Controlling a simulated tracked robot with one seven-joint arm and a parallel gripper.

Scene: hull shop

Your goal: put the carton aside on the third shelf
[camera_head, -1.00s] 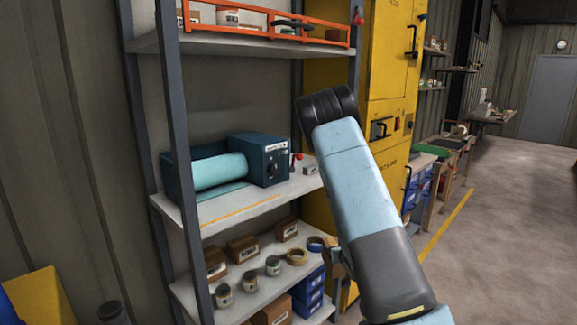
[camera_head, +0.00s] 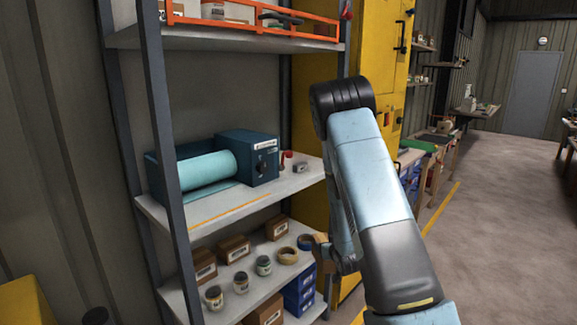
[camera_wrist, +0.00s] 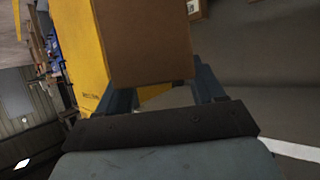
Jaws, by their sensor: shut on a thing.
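A brown carton (camera_wrist: 147,42) fills the upper middle of the wrist view. My gripper (camera_wrist: 162,88) is shut on it, with one blue finger on each side. In the head view a small part of the held carton (camera_head: 321,246) shows beside the lower right end of the shelf rack, partly hidden by my arm. The rack shows a top shelf (camera_head: 130,37), a middle shelf (camera_head: 215,213) and a lower shelf (camera_head: 238,297). Its base is out of frame.
The middle shelf bears a blue machine (camera_head: 250,158) and a teal roll (camera_head: 207,170), with bare board along its front. The lower shelf holds brown cartons (camera_head: 234,248), jars (camera_head: 264,265) and tape rings (camera_head: 288,256). A rack post (camera_head: 165,150) stands in front. A yellow cabinet (camera_head: 310,75) is behind my arm.

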